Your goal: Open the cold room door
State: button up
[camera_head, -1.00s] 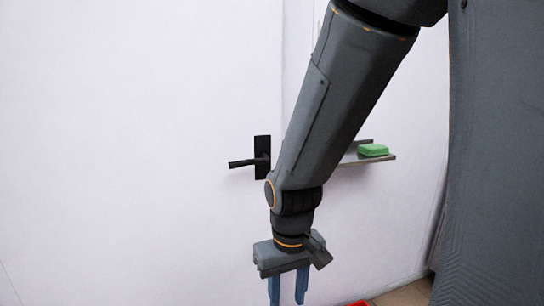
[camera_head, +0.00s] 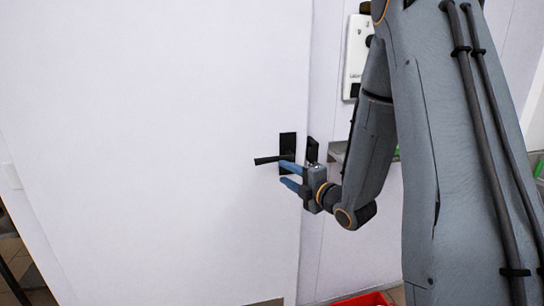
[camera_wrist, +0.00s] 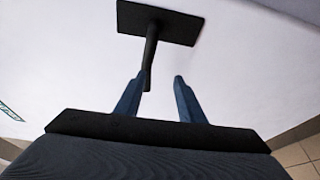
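The white cold room door (camera_head: 170,150) fills the left and middle of the head view, with its right edge flush along the frame as far as I can see. Its black lever handle (camera_head: 267,160) points left from a dark plate (camera_head: 288,143). My gripper (camera_head: 287,174) is open, its two blue fingers pointing left just below the lever. In the wrist view the lever (camera_wrist: 151,48) runs from its plate (camera_wrist: 180,25) down beside the left finger of my gripper (camera_wrist: 160,77). I cannot tell whether finger and lever touch.
A white wall box (camera_head: 355,55) hangs right of the door. A red container (camera_head: 365,299) stands low at the bottom. Open floor (camera_head: 30,260) shows at the far left.

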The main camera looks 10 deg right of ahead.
aim_at(274, 161)
jog(key=shift+n+t+y, duration=0.4)
jog(key=shift+n+y, duration=0.3)
jog(key=shift+n, duration=0.1)
jog(key=shift+w+a+r+p, duration=0.35)
jog(key=shift+w+a+p, duration=0.15)
jog(key=shift+w, duration=0.6)
jog(key=shift+w+a+r+p, duration=0.4)
jog(key=shift+w+a, duration=0.15)
jog(key=shift+w, duration=0.6)
jog(key=shift+w+a+r+p, duration=0.35)
jog(key=shift+w+a+p, duration=0.15)
jog(key=shift+w, duration=0.6)
grip_shut()
